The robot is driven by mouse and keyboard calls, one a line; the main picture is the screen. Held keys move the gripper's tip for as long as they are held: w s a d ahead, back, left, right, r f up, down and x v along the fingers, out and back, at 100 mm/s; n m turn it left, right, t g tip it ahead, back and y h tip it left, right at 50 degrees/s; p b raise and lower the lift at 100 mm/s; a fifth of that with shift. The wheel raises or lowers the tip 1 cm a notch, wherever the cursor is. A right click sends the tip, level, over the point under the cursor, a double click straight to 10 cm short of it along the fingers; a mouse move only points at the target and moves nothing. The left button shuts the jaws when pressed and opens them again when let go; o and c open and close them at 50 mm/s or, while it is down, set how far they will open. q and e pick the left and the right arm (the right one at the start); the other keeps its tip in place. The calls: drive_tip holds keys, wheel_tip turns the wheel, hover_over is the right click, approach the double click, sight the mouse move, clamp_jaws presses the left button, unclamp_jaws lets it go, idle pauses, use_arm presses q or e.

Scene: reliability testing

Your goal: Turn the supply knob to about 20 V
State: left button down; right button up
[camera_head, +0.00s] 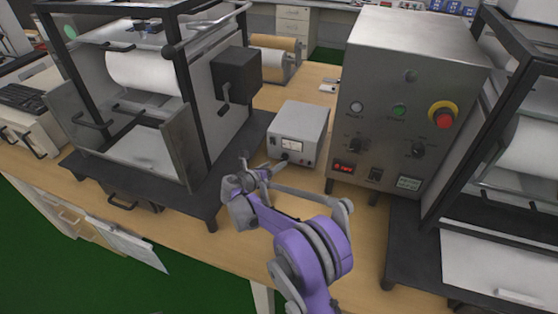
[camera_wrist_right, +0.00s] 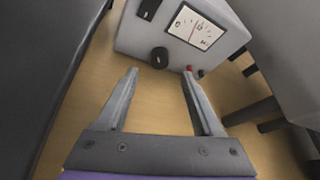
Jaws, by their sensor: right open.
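The supply is a small grey box (camera_head: 308,128) on the wooden table, between the large machine and the control cabinet. Its white meter (camera_head: 291,145) faces me, and it also shows in the right wrist view (camera_wrist_right: 195,27); the needle stands near mid-scale, but the numbers are too small to read. The black supply knob (camera_wrist_right: 159,57) is on the front below the meter. My right gripper (camera_wrist_right: 160,74) is open and empty, with its fingertips just short of the knob, which lies between their lines. In the head view, my right gripper (camera_head: 262,172) is in front of the supply.
Red (camera_wrist_right: 188,69) and black terminals sit beside the knob. A second black control (camera_wrist_right: 148,9) is on the same front. The cabinet (camera_head: 385,120) with a red emergency button (camera_head: 444,119) stands to the right. A black-framed roller machine (camera_head: 150,110) stands to the left.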

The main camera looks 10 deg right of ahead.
sight(283, 159)
drive_tip(key=x, duration=0.5)
drive_tip(key=shift+w+d+f, duration=0.1)
drive_tip(key=shift+w+d, duration=0.15)
clamp_jaws()
